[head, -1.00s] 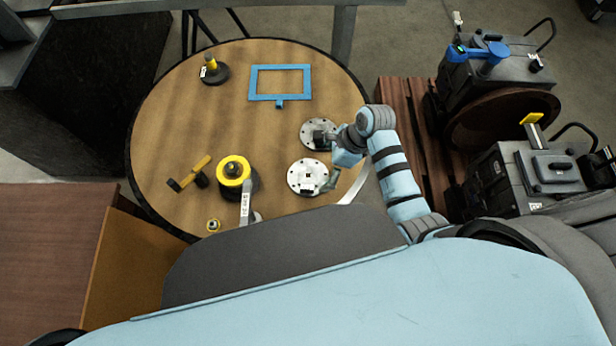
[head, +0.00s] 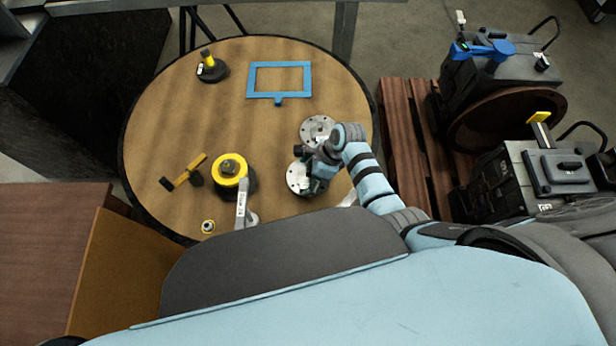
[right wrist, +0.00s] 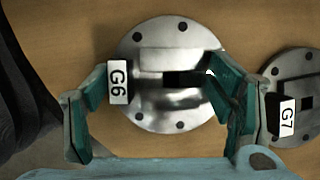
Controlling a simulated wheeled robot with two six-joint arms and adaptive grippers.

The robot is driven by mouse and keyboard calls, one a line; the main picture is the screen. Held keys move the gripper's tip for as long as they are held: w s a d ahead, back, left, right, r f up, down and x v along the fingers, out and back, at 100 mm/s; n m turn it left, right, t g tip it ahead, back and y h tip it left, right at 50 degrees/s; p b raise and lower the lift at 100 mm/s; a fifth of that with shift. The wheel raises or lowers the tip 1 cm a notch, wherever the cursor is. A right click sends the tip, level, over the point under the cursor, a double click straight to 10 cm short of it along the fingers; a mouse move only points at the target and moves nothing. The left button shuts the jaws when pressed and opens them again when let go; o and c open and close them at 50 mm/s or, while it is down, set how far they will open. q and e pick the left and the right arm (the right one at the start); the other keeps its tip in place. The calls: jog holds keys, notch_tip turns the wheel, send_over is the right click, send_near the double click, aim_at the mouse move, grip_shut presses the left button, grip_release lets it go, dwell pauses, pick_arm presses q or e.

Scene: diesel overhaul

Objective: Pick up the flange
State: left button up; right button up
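A round silver flange (head: 295,180) with bolt holes lies flat on the round wooden table, partly hidden under my right gripper (head: 311,184). The right wrist view shows the flange (right wrist: 172,52) with a raised middle, a dark slot and a G6 tag. My right gripper (right wrist: 163,92) is open, its two green fingers spread on either side of the flange's middle. I cannot tell whether they touch it. A second flange (head: 318,126) lies just behind, and in the right wrist view it (right wrist: 291,70) carries a G7 tag. My left gripper is not in view.
The table (head: 230,120) also holds a blue frame (head: 280,97), a yellow-topped part on a black base (head: 212,70), a yellow ring on a dark cylinder (head: 229,170), a yellow-handled tool (head: 184,174) and a small ring (head: 208,226). Wooden pallets (head: 405,140) stand right.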

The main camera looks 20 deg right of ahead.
jog(key=shift+s+f, duration=0.1)
jog(key=shift+s, duration=0.15)
jog(key=c, duration=0.3)
jog(key=shift+s+a, duration=0.1)
jog(key=shift+s, duration=0.05)
jog(key=shift+c, duration=0.7)
jog(key=shift+f, duration=0.1)
